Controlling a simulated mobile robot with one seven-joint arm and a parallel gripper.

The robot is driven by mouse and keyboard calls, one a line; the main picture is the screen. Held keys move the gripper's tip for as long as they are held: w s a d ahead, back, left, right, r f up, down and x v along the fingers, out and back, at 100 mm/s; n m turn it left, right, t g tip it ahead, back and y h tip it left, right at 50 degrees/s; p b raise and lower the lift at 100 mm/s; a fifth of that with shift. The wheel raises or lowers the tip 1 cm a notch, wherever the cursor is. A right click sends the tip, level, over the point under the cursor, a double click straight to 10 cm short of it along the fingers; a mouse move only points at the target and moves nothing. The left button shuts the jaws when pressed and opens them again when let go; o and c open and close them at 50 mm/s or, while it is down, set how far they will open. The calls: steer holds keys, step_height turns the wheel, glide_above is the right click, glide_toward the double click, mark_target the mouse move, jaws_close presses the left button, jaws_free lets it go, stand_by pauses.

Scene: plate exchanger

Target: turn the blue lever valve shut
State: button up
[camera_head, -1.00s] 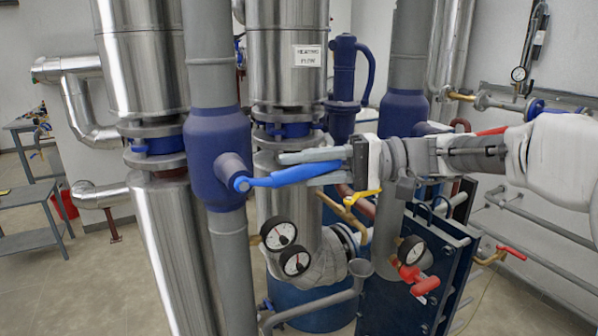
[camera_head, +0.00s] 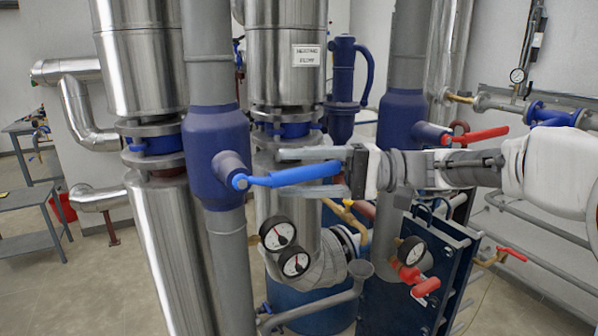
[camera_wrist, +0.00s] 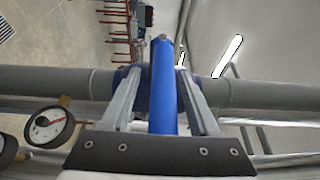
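The blue lever (camera_head: 295,175) is on a blue valve body (camera_head: 213,140) in a vertical grey pipe (camera_head: 209,60). It points right, across the pipe and nearly level in the head view. My gripper (camera_head: 278,174) reaches in from the right, with one finger above the lever and one below. In the wrist view my gripper (camera_wrist: 158,72) has the lever (camera_wrist: 162,90) between its fingers, with a visible gap on each side. The fingers are open and do not appear to press on it. The lever's far end is near my palm.
Two dial gauges (camera_head: 286,249) sit below the lever. A second blue valve with a red lever (camera_head: 480,135) is behind my arm. A dark blue plate exchanger (camera_head: 400,285) stands below right. Insulated silver pipes (camera_head: 286,60) stand close behind the lever.

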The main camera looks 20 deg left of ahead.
steer(key=shift+d, duration=0.1)
steer(key=b+v, duration=0.1)
steer(key=v, duration=1.6)
steer(key=shift+w, duration=0.1)
